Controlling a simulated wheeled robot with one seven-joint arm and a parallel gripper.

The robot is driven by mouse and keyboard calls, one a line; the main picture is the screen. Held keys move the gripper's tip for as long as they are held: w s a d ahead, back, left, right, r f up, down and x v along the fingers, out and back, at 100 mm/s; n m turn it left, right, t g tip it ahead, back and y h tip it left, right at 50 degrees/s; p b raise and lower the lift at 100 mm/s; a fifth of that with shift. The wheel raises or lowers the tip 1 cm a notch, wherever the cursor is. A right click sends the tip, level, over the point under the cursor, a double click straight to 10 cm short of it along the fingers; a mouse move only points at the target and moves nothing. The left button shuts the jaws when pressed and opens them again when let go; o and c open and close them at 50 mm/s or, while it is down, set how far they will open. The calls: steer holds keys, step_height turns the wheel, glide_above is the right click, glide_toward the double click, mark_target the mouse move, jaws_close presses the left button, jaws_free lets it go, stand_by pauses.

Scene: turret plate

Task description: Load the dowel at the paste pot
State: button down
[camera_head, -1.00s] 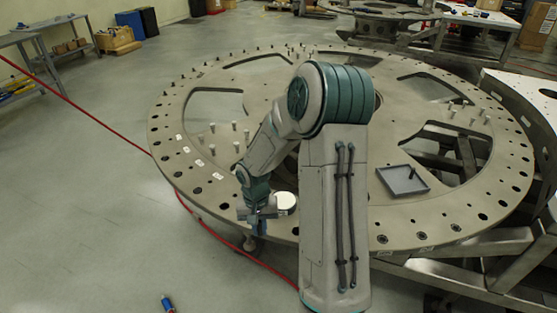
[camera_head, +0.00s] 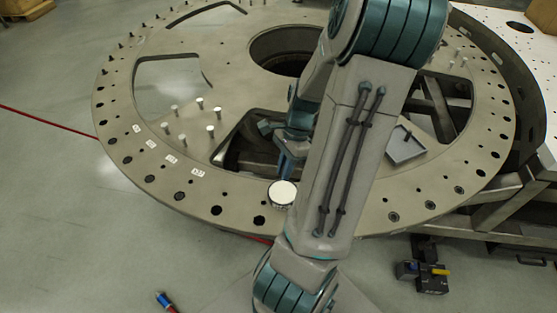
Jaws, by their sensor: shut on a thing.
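The paste pot (camera_head: 282,194) is a short round pot with a white top and a dark side, on the near rim of the turret plate (camera_head: 235,205). My gripper (camera_head: 284,174) points down just behind the pot, close to its far edge. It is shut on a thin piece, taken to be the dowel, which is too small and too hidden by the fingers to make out. I cannot tell whether the piece touches the paste. My forearm covers the area right of the pot.
A grey tray (camera_head: 405,155) with a small upright dark pin lies on the plate to the right. Several pale pins (camera_head: 199,103) stand on the plate at left. A large cut-out opens behind my gripper. Dark boxes (camera_head: 430,275) lie on the floor.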

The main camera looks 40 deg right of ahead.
mark_target(282, 194)
steer(key=shift+s+f+b, duration=0.1)
steer(key=shift+f+b, duration=2.35)
steer(key=shift+f, duration=0.45)
steer(key=shift+f+b, duration=0.4)
steer(key=shift+f, duration=0.2)
steer(key=shift+r, duration=0.1)
step_height(282, 194, up, 7)
steer(key=p, duration=0.6)
stand_by(0.7)
